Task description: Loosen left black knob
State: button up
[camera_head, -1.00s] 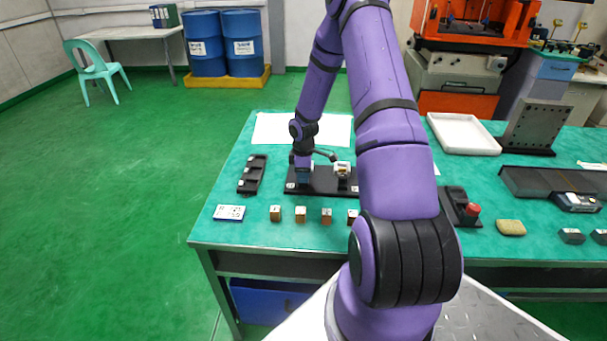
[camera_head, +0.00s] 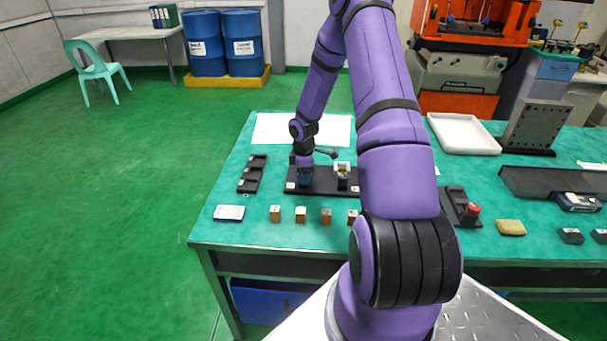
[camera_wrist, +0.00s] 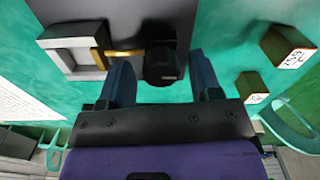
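My gripper (camera_head: 304,180) points down over the left part of a black base plate (camera_head: 322,188) on the green table and hides what is under it in the head view. In the wrist view, my gripper (camera_wrist: 162,80) is open, with a dark blue finger on each side of a black knob (camera_wrist: 162,67). Gaps show between the knob and both fingers. A brass-coloured rod (camera_wrist: 125,53) runs from beside the knob to a grey-white block (camera_wrist: 75,50). That block also shows on the plate in the head view (camera_head: 342,169), right of my gripper.
Several small wooden blocks (camera_head: 300,214) lie along the front of the plate. A black holder (camera_head: 252,174) and a white card (camera_head: 229,213) are to its left. A red button (camera_head: 473,210) is to the right. A white sheet (camera_head: 275,129) lies behind.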

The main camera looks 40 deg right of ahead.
notch_tip(320, 180, up, 11)
dwell(0.8)
jog(key=shift+f, duration=0.1)
dwell(0.4)
